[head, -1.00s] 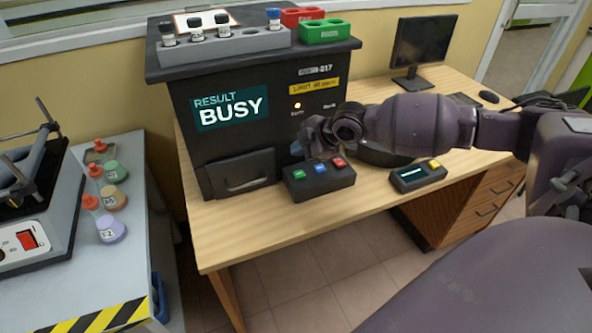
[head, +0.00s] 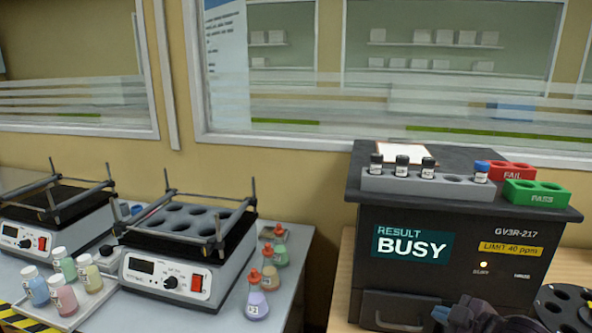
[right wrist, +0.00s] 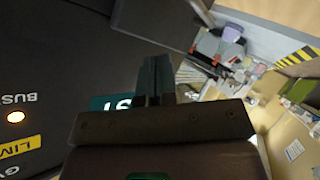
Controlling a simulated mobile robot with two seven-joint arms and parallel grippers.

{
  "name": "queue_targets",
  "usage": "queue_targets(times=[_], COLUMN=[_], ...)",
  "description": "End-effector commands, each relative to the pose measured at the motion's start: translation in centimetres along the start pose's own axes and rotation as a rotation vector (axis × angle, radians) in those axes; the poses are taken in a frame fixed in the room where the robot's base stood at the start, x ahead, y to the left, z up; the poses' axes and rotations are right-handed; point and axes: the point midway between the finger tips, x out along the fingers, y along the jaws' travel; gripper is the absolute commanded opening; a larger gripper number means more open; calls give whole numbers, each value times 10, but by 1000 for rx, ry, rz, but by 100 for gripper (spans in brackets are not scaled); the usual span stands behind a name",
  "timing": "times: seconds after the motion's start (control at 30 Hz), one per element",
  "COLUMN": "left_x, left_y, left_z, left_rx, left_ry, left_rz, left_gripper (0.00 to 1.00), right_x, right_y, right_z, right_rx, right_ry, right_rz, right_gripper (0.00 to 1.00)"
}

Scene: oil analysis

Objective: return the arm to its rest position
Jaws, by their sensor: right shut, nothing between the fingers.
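My right gripper (head: 462,315) shows at the bottom edge of the head view, in front of the lower part of the analyser. In the right wrist view its fingers (right wrist: 154,78) are together with nothing between them, close to the dark analyser front. The analyser (head: 465,225) is a black box whose screen (head: 412,244) reads "RESULT BUSY", with an amber lamp lit. Most of my right arm is cut off below the head view. My left gripper is not in view.
A grey rack (head: 418,184) with several vials, a red FAIL holder (head: 510,171) and a green PASS holder (head: 535,192) stand on the analyser. At left are two hotplate-like units (head: 180,262), pastel bottles (head: 62,280) and orange-capped flasks (head: 257,303). A window spans the back wall.

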Motion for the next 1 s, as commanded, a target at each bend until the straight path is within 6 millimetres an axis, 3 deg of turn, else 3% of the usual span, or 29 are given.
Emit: queue_targets(times=[0.1, 0.37, 0.8, 1.0], left_x=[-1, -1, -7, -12], left_y=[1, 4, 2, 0], left_z=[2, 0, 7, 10], left_rx=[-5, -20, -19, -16], left_ry=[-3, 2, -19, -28], left_rz=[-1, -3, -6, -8], left_gripper=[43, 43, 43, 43], right_x=[-2, -25, -107, -137], right_y=[-38, -108, -226, -270], right_z=[1, 19, 87, 108], right_rx=[90, 293, 648, 759], right_ry=[40, 54, -147, -239], right_rz=[31, 129, 295, 306], right_gripper=[0, 0, 0, 0])
